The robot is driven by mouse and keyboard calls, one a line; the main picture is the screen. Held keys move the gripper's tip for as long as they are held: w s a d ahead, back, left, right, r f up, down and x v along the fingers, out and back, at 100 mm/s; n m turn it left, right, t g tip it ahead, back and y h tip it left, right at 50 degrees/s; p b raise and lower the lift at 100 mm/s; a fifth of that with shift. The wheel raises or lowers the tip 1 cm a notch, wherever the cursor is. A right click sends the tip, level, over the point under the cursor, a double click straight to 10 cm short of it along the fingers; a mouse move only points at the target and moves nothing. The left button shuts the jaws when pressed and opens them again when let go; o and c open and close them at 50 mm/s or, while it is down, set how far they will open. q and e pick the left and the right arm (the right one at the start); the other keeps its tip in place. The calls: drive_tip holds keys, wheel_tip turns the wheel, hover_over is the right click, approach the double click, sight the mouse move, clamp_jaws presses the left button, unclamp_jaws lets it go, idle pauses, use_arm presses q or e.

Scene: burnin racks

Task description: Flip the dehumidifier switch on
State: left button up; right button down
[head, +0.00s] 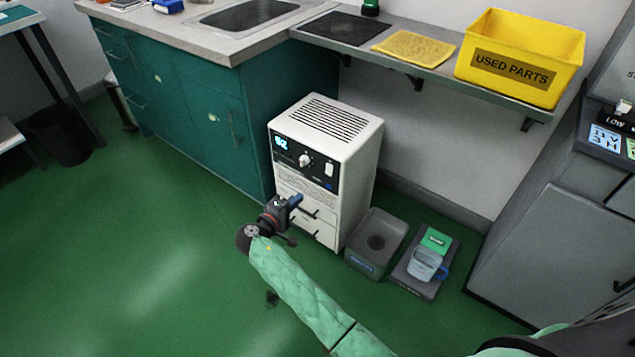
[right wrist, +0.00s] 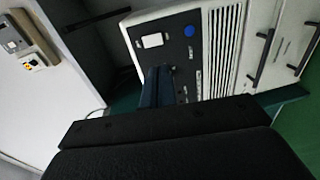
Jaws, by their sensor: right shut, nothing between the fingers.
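The dehumidifier (head: 355,165) is a white upright cabinet with a slatted top, standing on the green floor against the bench end. Its black front panel (head: 290,152) carries a lit display, a white knob (head: 305,160) and a white rocker switch (head: 328,170) at the right. My right gripper (head: 297,199) is shut and empty in front of the cabinet, lower than the panel in the head view. In the right wrist view the shut fingers (right wrist: 155,72) point at the panel, and the white switch (right wrist: 152,40) shows just beyond their tips with a visible gap. Which way the switch is tipped cannot be told. My left gripper is out of view.
A grey tray (head: 362,262) and a scale-like box (head: 412,288) with a blue-handled cup sit on the floor right of the cabinet. A shelf (head: 400,62) with a yellow bin (head: 520,60) hangs above.

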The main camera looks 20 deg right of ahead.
sight(328, 174)
drive_tip(key=x, duration=1.3)
drive_tip(key=shift+w+d, duration=0.15)
drive_tip(key=shift+d, duration=0.1)
drive_tip(key=shift+w+d, duration=0.1)
drive_tip(key=shift+d, duration=0.05)
drive_tip(key=shift+w+d+f, duration=0.15)
drive_tip(key=shift+d, duration=0.05)
drive_tip(key=shift+a, duration=0.1)
